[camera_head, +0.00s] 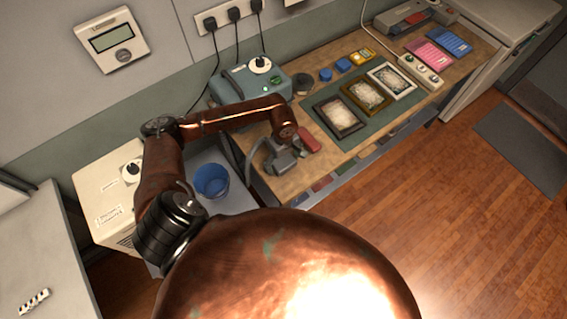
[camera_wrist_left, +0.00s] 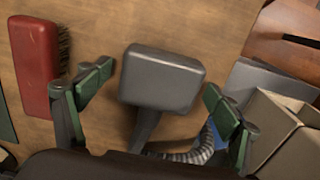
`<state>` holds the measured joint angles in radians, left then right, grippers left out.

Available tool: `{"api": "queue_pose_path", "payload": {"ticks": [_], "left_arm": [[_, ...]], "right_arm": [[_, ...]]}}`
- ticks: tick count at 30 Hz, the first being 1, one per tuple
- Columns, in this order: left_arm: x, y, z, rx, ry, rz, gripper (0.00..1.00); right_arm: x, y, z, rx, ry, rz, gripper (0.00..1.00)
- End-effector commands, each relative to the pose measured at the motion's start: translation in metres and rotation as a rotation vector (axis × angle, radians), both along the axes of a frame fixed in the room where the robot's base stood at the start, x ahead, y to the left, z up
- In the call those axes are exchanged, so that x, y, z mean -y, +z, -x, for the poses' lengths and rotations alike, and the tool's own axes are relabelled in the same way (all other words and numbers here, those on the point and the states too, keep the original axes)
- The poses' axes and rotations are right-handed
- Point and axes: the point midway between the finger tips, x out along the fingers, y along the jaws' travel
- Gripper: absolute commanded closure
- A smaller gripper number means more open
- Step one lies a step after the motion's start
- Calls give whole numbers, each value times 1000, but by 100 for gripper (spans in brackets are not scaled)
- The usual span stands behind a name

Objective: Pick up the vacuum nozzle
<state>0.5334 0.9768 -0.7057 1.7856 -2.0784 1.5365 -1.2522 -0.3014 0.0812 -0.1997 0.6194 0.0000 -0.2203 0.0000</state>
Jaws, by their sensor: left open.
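The vacuum nozzle (camera_wrist_left: 162,78) is a dark grey, rounded block with a neck below it, lying on the wooden worktop. A ribbed grey hose (camera_wrist_left: 198,148) shows near its neck. My left gripper (camera_wrist_left: 158,90) is open, with one green fingertip on each side of the nozzle and gaps between. In the head view my left gripper (camera_head: 289,139) is over the near left end of the worktop, and the nozzle (camera_head: 283,161) is partly covered by it. My right gripper is not in view.
A red brush (camera_wrist_left: 36,65) lies left of the left finger. A blue-green vacuum unit (camera_head: 248,84), picture frames on a green mat (camera_head: 318,116), and a power strip (camera_head: 421,69) are on the worktop (camera_head: 395,118). A blue bucket (camera_head: 212,180) stands beside it.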

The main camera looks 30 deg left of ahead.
Motion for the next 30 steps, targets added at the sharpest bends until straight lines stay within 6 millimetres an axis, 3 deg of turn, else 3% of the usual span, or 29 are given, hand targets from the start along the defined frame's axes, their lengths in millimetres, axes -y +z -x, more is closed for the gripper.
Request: {"api": "queue_pose_path", "payload": {"ticks": [22, 30], "left_arm": [[0, 0, 0, 0, 0, 0, 64], [0, 2, 0, 1, 0, 0, 64]], "right_arm": [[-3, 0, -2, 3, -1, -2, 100], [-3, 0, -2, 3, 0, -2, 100]]}}
